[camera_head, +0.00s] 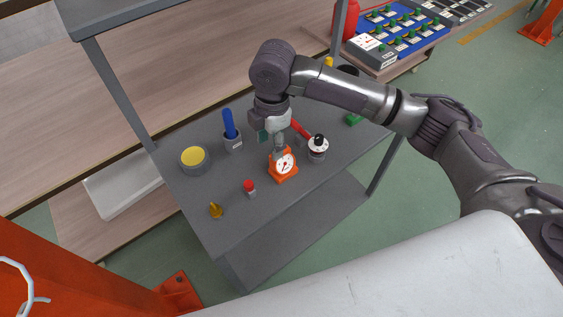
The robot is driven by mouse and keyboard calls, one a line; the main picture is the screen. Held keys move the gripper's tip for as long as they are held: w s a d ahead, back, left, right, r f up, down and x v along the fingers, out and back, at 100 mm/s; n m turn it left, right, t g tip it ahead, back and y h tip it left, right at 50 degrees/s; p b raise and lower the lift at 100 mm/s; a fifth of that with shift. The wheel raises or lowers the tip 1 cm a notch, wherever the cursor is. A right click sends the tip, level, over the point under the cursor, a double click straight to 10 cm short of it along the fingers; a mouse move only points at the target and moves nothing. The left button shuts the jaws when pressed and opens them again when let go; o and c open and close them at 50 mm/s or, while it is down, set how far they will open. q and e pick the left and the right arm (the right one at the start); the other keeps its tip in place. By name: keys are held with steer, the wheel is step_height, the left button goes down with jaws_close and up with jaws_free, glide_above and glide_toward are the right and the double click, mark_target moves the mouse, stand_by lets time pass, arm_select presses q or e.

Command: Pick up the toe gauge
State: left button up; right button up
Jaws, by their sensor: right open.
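An orange gauge with a white round dial (283,167), which I take to be the toe gauge, stands on the grey cart shelf (235,215) near its front edge. My right gripper (278,148) is open and points down just above and behind the gauge. Its fingers overlap the top of the gauge in the head view, and I cannot tell whether they touch it. The far side of the gauge is hidden. My left gripper is not in view.
To the right stands a white round device with a black knob (317,147). A green block (353,119) lies farther right.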

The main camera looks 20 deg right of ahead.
steer(key=shift+w+d+r+h, duration=0.15)
steer(key=shift+w+d+r, duration=0.3)
steer(key=shift+d+r, duration=0.2)
steer(key=shift+w+d+r+h, duration=0.15)
steer(key=shift+w+d+r, duration=0.3)
steer(key=shift+d+r, duration=0.15)
steer(key=shift+d+f, duration=0.15)
glide_above(283, 161)
steer(key=f, duration=0.8)
steer(key=shift+w+a, duration=0.25)
steer(key=shift+a, duration=0.15)
step_height(283, 161, down, 5)
steer(key=shift+w+d+f+p, duration=0.15)
steer(key=shift+p, duration=0.25)
steer(key=shift+c, duration=0.2)
jaws_close()
